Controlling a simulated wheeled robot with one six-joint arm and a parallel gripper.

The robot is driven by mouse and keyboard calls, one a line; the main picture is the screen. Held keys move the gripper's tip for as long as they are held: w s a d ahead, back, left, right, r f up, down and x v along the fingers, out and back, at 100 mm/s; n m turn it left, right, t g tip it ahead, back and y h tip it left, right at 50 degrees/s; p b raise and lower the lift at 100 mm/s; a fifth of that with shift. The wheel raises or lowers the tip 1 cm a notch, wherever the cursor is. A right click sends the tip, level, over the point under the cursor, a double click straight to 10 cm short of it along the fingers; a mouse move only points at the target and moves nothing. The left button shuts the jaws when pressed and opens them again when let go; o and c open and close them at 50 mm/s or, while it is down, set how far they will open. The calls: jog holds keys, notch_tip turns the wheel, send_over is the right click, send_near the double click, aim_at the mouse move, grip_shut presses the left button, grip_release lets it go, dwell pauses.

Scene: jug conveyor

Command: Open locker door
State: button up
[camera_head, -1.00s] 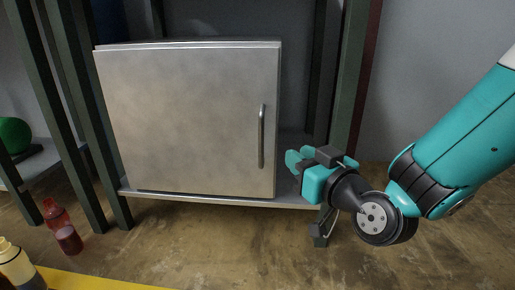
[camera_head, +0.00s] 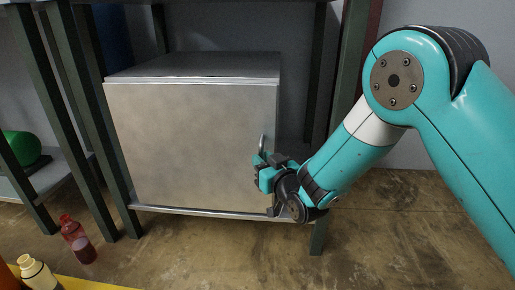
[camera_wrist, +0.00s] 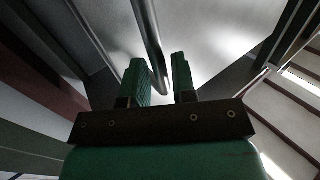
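The locker is a grey metal box on a low shelf, and its door (camera_head: 190,145) is closed. Its vertical bar handle (camera_head: 262,144) is at the door's right side, its lower part hidden behind my gripper. My gripper (camera_head: 259,170) is at the handle's lower part in the head view. In the wrist view the two green fingers of my gripper (camera_wrist: 160,75) are apart, and the handle (camera_wrist: 148,35) runs down between them, with a gap visible on the right side. I cannot tell whether the left finger touches it.
The shelf's dark green posts (camera_head: 345,80) stand on both sides of the locker. A red bottle (camera_head: 78,240) and a cream-topped bottle (camera_head: 38,272) stand at the lower left. A green round object (camera_head: 20,147) lies on a shelf at far left. The floor at right is clear.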

jog(key=b+x, duration=0.1)
jog(key=x, duration=0.2)
jog(key=shift+w+f, duration=0.1)
jog(key=shift+w, duration=0.05)
jog(key=shift+c, duration=0.2)
grip_shut()
jog(key=shift+a, duration=0.1)
